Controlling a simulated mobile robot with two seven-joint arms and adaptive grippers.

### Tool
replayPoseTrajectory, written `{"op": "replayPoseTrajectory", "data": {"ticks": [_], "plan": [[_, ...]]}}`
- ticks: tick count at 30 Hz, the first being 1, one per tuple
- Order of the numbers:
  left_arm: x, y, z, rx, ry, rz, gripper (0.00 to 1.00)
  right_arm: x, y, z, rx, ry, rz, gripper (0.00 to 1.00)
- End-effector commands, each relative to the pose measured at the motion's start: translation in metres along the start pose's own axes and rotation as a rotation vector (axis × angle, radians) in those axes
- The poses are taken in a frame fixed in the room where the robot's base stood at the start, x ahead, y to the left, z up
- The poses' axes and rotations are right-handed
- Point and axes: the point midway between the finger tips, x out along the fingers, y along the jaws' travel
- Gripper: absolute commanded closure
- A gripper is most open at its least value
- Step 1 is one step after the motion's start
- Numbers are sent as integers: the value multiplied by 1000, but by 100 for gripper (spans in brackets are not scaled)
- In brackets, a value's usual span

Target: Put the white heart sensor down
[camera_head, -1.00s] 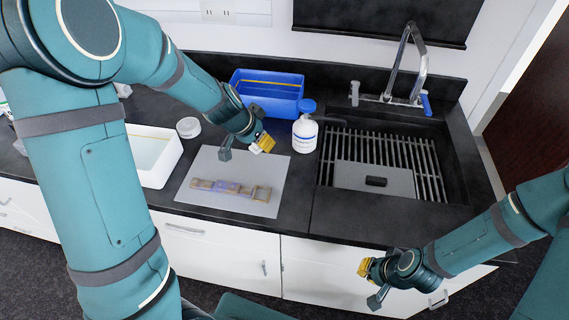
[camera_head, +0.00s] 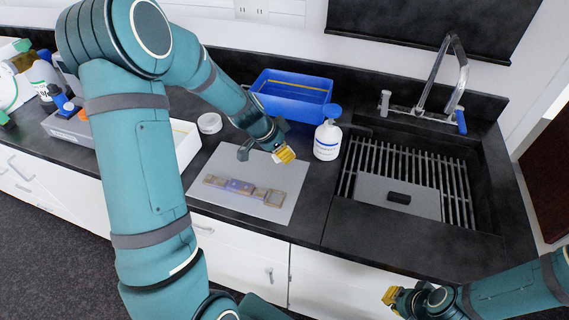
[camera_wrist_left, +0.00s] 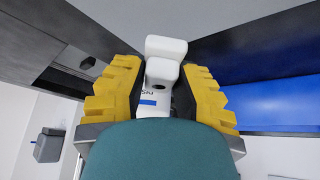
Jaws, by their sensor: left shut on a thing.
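My left gripper (camera_head: 284,155) hangs above the right back part of a grey mat (camera_head: 232,158). It also shows in the left wrist view (camera_wrist_left: 160,88), its yellow fingers shut on a small white piece (camera_wrist_left: 165,47), which I take as the white heart sensor. In the head view the sensor is barely visible at the fingertips. A brown strap with a purple middle part (camera_head: 240,187) lies flat on the mat, in front of the gripper. My right gripper (camera_head: 392,296) is low at the bottom edge, away from the mat; its opening is unclear.
A white bottle with a blue cap (camera_head: 327,142) stands close right of the left gripper. A blue bin (camera_head: 292,105) is behind. A sink with a grate (camera_head: 450,180) is at the right. A white tray (camera_head: 187,143) and round jar (camera_head: 209,122) are left of the mat.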

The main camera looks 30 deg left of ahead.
Motion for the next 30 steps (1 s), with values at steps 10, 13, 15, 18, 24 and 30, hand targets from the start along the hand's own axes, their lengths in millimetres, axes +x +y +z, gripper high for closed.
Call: {"op": "replayPoseTrajectory", "data": {"ticks": [10,13,15,18,24,30], "plan": [[35,-1,19,0,0,1,95,8,3,4,-2,-9,-1,100],[39,-1,21,1,1,-1,95,9,4,5,-3,-10,-1,100],[40,-1,21,2,1,-2,95,9,3,5,-3,-10,-1,100],[39,-1,21,2,1,-2,95,9,3,5,-3,-10,-1,100],[42,-1,22,1,1,-2,95,12,5,6,-4,-12,-1,100],[41,-1,22,1,1,-2,45,12,4,6,-4,-13,-1,100]]}}
